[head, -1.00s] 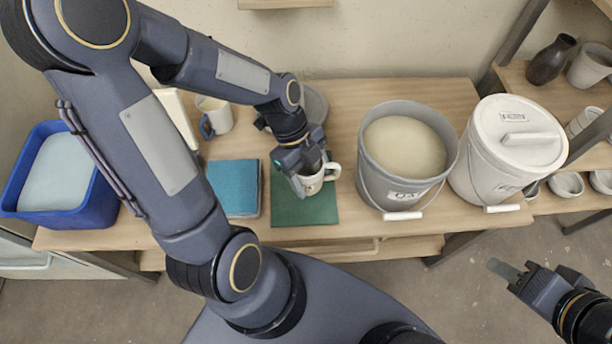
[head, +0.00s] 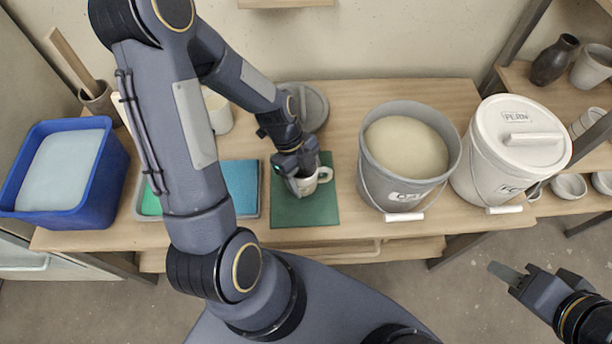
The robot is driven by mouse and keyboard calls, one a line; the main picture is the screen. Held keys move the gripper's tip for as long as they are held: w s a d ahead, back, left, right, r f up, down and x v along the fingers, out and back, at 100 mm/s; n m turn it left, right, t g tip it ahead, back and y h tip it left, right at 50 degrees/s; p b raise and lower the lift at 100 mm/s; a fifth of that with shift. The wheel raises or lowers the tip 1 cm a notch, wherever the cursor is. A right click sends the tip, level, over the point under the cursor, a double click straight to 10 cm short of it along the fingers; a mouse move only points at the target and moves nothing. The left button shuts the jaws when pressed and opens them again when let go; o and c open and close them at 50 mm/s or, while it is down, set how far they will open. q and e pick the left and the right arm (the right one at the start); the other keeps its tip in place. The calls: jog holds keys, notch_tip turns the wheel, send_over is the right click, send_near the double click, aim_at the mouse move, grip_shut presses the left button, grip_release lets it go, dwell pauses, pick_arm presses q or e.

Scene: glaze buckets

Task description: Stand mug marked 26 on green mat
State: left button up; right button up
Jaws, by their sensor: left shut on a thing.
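The green mat (head: 292,213) lies on the table near its front edge, left of the grey bucket. A pale mug (head: 322,176) with its handle to the right is over the mat, and my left gripper (head: 302,184) is shut on it. The mug looks upright, but I cannot tell whether it touches the mat. Its mark is too small to read, and the gripper hides its left part. My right gripper (head: 508,272) is empty at the lower right, over the floor in front of the table. I cannot tell how far its jaws are apart.
A grey bucket (head: 370,175) of glaze and a lidded white bucket (head: 490,165) stand right of the mat. A blue sponge (head: 240,187) in a tray lies to its left, and a blue tub (head: 95,190) stands far left. Another mug (head: 217,113) stands behind my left arm.

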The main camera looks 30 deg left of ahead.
pick_arm(q)
jog(key=shift+f, duration=0.2)
jog(key=o, duration=1.2)
jog(key=shift+r, duration=0.1)
jog(key=shift+r, duration=0.4)
jog(key=p+v, duration=0.1)
jog(key=v, duration=1)
jog(key=s+d+r+n+t, duration=0.1)
jog(key=s+r+n+t, duration=0.1)
jog(key=n, duration=0.5)
jog(key=s+d+r+n+t, duration=0.1)
jog(key=s+r+n+t, duration=0.1)
jog(key=s+r+n, duration=0.3)
jog(key=s+d+r+n+t, duration=0.2)
jog(key=s+r+n, duration=0.2)
jog(key=n, duration=0.6)
jog(key=shift+s+t+y, duration=0.4)
jog(key=shift+s, duration=0.2)
